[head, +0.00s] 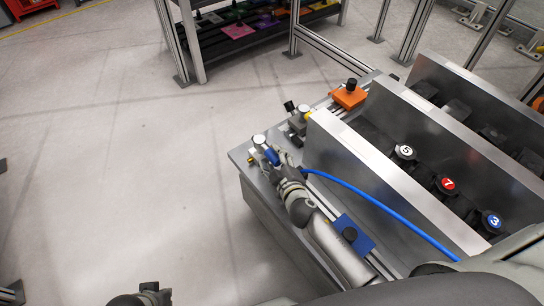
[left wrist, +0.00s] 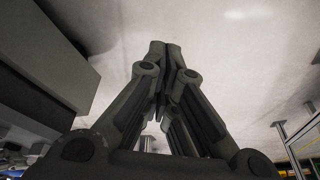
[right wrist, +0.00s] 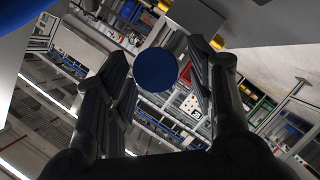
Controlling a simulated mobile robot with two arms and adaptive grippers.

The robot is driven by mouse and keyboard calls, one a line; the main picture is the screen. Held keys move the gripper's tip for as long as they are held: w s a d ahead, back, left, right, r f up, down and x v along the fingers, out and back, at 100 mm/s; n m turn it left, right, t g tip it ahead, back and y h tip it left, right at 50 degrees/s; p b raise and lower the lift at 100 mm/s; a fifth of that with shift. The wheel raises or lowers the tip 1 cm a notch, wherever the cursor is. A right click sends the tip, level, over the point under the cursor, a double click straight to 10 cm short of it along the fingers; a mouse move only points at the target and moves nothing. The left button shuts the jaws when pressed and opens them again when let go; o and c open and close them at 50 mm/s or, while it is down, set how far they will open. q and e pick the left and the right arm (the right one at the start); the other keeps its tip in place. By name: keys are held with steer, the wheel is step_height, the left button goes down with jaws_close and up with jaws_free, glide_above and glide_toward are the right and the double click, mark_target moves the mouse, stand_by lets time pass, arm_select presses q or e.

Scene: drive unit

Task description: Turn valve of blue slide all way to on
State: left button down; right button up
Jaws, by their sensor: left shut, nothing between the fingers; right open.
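The blue slide (head: 352,236) with a black knob sits on a rail on the grey bench. At the rail's far end is a valve with a blue handle (head: 272,157) and a silver round part (head: 259,140). My right gripper (head: 277,165) is open at this handle and hides part of it. In the right wrist view a round blue end (right wrist: 155,70) shows between the open fingers; I cannot tell whether they touch it. My left gripper (head: 148,290) is low at the bottom edge of the head view; the left wrist view shows its fingers (left wrist: 165,48) shut and empty.
A blue hose (head: 375,200) curves from near the valve to the lower right. The floor left of the bench is clear.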

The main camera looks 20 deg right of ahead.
steer(key=shift+x, duration=1.1)
steer(key=shift+c, duration=0.4)
jaws_close()
